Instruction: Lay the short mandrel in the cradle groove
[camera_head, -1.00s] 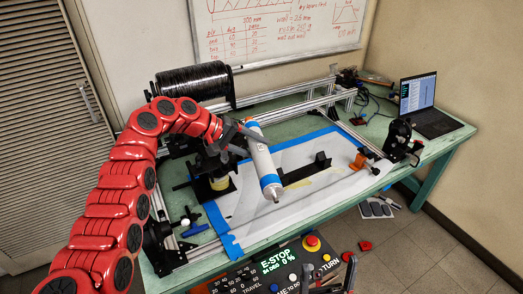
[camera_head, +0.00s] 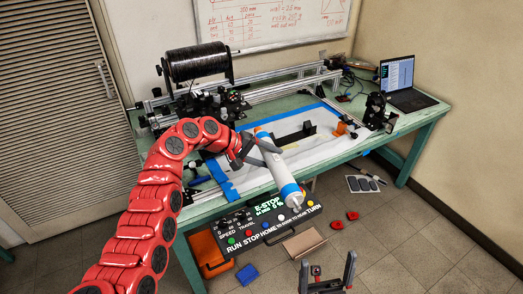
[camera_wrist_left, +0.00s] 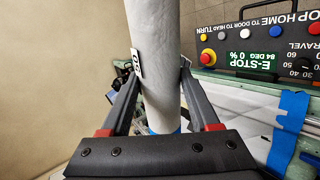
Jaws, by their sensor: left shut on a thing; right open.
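The short mandrel (camera_head: 280,170) is a pale grey cylinder with blue bands and a metal stub at its near end. My left gripper (camera_head: 250,148) is shut on it near its far end. The mandrel slants toward the lower right, in front of the table and the control panel in the head view. It also fills the middle of the left wrist view (camera_wrist_left: 155,55), between both fingers. A black cradle-like piece (camera_head: 293,136) with an upright block lies on the white sheet; its groove is too small to make out. My right gripper (camera_head: 327,272) is open and empty at the bottom.
The control panel (camera_head: 262,228) hangs at the table's front edge. The green table (camera_head: 408,122) carries an orange clamp (camera_head: 340,128), a laptop (camera_head: 405,84) and a winding frame with a black spool (camera_head: 196,64). Red pieces and a cardboard box (camera_head: 303,243) lie on the floor.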

